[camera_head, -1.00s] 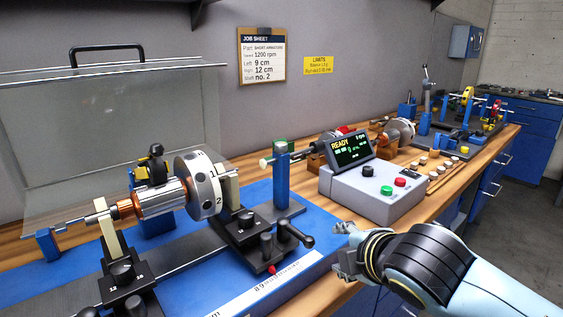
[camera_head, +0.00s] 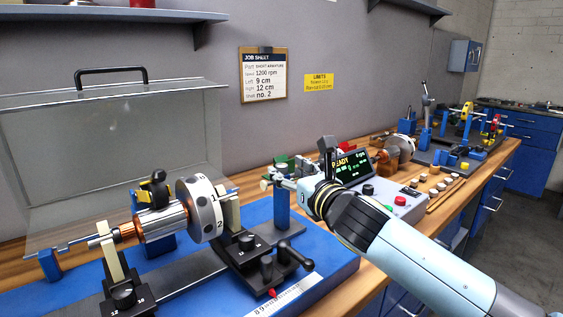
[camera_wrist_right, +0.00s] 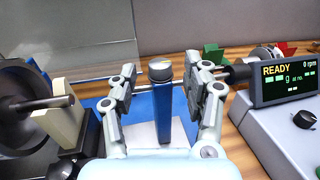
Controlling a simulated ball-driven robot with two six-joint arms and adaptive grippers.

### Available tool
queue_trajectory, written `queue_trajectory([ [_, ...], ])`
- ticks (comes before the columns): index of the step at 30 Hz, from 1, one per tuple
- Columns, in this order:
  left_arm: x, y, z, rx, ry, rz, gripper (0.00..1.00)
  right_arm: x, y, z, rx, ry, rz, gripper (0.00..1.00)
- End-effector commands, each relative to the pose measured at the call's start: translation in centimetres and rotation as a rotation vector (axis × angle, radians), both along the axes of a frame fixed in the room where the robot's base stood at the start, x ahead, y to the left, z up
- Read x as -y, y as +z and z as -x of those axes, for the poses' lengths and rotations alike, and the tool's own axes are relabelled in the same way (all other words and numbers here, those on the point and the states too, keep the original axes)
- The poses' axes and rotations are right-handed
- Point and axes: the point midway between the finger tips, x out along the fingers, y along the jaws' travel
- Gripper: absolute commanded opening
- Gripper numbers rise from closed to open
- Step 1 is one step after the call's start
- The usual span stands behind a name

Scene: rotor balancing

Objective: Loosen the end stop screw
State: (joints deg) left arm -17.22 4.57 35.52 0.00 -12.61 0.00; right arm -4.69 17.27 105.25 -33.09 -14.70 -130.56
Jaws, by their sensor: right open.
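The end stop is a blue post (camera_head: 282,205) on the blue base, right of the rotor. In the right wrist view the post (camera_wrist_right: 165,115) carries a round silver screw head (camera_wrist_right: 160,68) on top. Nothing is held. My left gripper is out of view.
The rotor (camera_head: 207,210) with its numbered disc rests on supports to the left. The control box with a READY display (camera_head: 352,167) stands close on the right. A clear cover (camera_head: 110,150) stands raised behind the rotor.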

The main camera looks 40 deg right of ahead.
Motion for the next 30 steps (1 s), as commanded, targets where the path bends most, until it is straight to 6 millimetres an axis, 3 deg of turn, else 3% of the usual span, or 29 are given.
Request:
queue_trajectory([
  [6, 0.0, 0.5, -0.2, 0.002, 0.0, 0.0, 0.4, 0.3, 0.0, -2.9, 0.0, 0.0, -0.001, 0.49],
  [17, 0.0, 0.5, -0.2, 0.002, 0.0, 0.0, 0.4, 0.4, -0.1, -3.5, -0.001, 0.001, -0.003, 0.49],
  [28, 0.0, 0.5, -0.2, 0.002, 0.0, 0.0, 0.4, 0.4, -0.1, -3.5, -0.001, 0.0, -0.003, 0.02],
  [30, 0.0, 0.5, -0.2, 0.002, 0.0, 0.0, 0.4, 0.4, -0.1, -3.5, -0.001, 0.0, -0.003, 0.0],
])
